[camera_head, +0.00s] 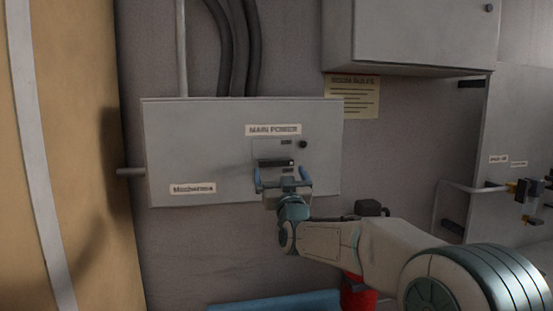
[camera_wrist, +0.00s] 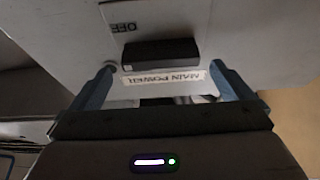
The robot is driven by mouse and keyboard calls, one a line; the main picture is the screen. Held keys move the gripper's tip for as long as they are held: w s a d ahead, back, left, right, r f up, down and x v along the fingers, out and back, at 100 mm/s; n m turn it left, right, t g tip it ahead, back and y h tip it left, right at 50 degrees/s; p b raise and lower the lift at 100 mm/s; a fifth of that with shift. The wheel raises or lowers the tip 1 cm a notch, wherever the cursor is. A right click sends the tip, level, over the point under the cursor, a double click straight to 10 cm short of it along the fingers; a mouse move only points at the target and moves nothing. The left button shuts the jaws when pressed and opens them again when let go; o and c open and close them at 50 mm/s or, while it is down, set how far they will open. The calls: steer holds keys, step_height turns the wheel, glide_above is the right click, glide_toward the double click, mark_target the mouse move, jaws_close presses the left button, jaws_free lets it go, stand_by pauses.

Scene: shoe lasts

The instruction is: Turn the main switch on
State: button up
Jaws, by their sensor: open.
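The main switch is a black bar handle (camera_head: 276,162) on the front of a grey power box (camera_head: 215,150) with a "MAIN POWER" label (camera_head: 273,130). In the wrist view, the black handle (camera_wrist: 161,53) lies across the picture, beside an "OFF" label (camera_wrist: 125,28). My gripper (camera_head: 283,178) is open, its two blue fingers spread just below the handle in the head view. In the wrist view my gripper (camera_wrist: 161,68) has a finger toward each side of the handle, which is not clamped. Whether the fingertips touch the panel cannot be told.
A round black knob (camera_head: 303,145) sits right of the handle. Dark conduits (camera_head: 239,50) rise from the box top. Another cabinet (camera_head: 415,35) hangs at upper right, with a yellow notice (camera_head: 352,97) below it. A red object (camera_head: 358,293) is partly hidden beneath my arm.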

mark_target(277, 165)
steer(key=shift+p+x, duration=0.8)
steer(key=shift+x, duration=1.7)
steer(key=shift+c, duration=0.3)
steer(key=c, duration=0.7)
